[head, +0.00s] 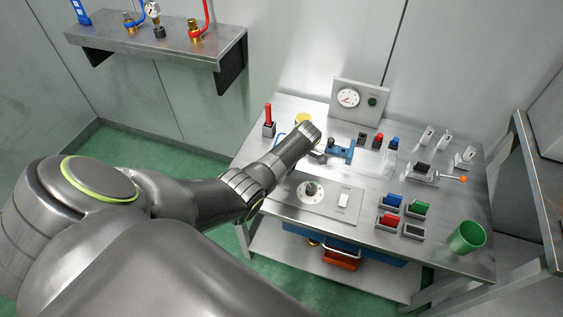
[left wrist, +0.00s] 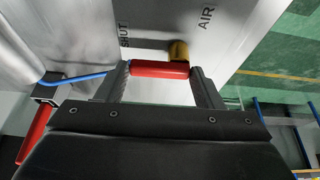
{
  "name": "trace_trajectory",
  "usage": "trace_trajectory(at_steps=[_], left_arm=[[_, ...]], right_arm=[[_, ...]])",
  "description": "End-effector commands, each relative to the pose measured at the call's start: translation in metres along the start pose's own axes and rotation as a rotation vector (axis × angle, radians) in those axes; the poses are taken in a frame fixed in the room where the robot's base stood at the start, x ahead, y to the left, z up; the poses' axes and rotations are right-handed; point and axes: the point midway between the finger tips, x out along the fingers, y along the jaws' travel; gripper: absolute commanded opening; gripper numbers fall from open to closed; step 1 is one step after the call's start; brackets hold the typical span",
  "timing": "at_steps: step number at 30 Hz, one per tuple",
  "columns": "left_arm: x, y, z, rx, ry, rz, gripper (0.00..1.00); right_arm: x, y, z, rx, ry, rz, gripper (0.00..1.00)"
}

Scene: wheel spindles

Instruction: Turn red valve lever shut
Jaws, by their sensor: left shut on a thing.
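The red valve lever (left wrist: 160,69) lies between the two fingers of my left gripper (left wrist: 160,78) in the left wrist view. The gripper is shut on it, one finger at each end of the red grip. A brass fitting (left wrist: 178,50) shows just beyond the lever. The plate behind bears the words SHUT (left wrist: 124,35) and AIR (left wrist: 206,18); the lever is below and between them. In the head view my arm reaches over the bench and hides the lever. My right gripper is not in view.
Another red handle (left wrist: 36,132) stands near the left edge of the wrist view, by a blue hose (left wrist: 75,76). The steel bench (head: 455,215) also carries a gauge panel (head: 360,101), a dial plate (head: 324,202), small coloured bins (head: 390,201) and a green cup (head: 467,238).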

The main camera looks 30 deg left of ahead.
Motion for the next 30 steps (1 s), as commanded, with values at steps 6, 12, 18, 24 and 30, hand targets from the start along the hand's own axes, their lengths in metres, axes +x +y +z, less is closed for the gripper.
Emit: trace_trajectory(at_steps=[6, 12, 18, 24, 30], left_arm=[[-0.001, 0.001, -0.001, -0.002, 0.001, 0.002, 0.83], [0.000, 0.000, 0.000, -0.001, 0.000, 0.001, 0.83], [-0.007, 0.001, 0.000, 0.000, 0.000, 0.002, 0.83], [-0.036, 0.001, 0.000, -0.001, -0.002, 0.005, 0.83], [-0.080, 0.002, 0.001, -0.001, -0.002, 0.007, 0.83]], right_arm=[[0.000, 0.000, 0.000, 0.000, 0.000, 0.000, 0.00], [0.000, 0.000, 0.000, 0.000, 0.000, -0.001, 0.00], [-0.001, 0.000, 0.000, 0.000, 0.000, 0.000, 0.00], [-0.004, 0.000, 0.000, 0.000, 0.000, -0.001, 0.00], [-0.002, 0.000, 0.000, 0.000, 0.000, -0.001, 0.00]])
